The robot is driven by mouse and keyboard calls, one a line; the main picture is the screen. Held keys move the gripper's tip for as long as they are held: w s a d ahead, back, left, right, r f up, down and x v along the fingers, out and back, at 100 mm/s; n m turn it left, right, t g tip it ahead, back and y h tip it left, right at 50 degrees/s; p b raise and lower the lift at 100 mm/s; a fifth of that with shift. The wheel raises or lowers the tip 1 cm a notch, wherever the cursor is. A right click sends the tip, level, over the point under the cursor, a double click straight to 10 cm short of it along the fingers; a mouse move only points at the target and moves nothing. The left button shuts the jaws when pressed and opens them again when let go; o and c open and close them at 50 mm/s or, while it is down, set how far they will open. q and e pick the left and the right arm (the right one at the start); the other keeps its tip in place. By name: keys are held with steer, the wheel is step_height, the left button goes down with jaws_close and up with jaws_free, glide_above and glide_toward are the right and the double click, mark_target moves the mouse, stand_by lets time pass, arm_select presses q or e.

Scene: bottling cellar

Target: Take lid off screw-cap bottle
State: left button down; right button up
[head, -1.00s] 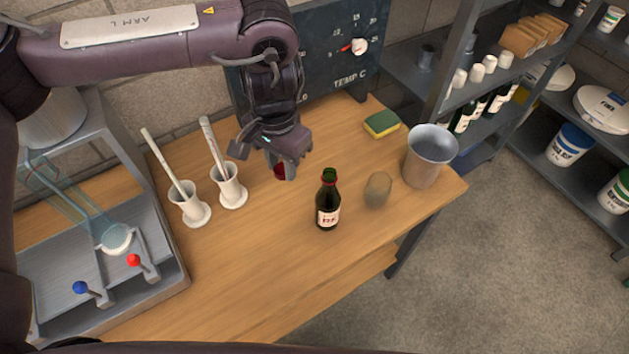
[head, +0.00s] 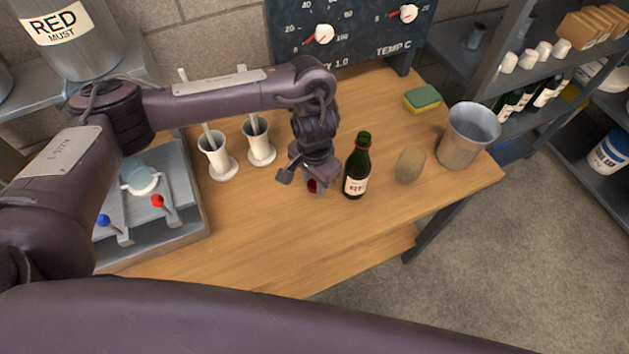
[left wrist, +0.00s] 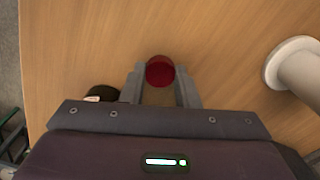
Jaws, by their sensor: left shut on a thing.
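The green glass bottle (head: 355,172) stands upright on the wooden table in the head view, with a pale label. Its mouth is bare, with no lid on it. My left gripper (head: 318,187) is just to the left of the bottle, low over the table, shut on a red screw cap (head: 312,186). The left wrist view shows the cap (left wrist: 159,71) between the two fingertips. Part of the bottle (left wrist: 102,93) shows there beside the left finger. I cannot tell whether the cap touches the table. My right gripper is not in view.
Two white pots (head: 218,160) (head: 258,145) with sticks stand left of the gripper. Right of the bottle are a cloudy tumbler (head: 409,166), a metal beaker (head: 467,136) and a sponge (head: 422,98). The table's front part (head: 260,240) is clear.

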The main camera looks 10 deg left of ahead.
mark_target(314, 183)
arm_select(q)
steer(key=shift+f, duration=0.2)
steer(key=shift+f, duration=0.15)
steer(key=c, duration=1.1)
jaws_free()
steer(key=shift+s+r+p, duration=0.1)
steer(key=shift+r+p, duration=1.15)
steer(key=shift+r, duration=4.85)
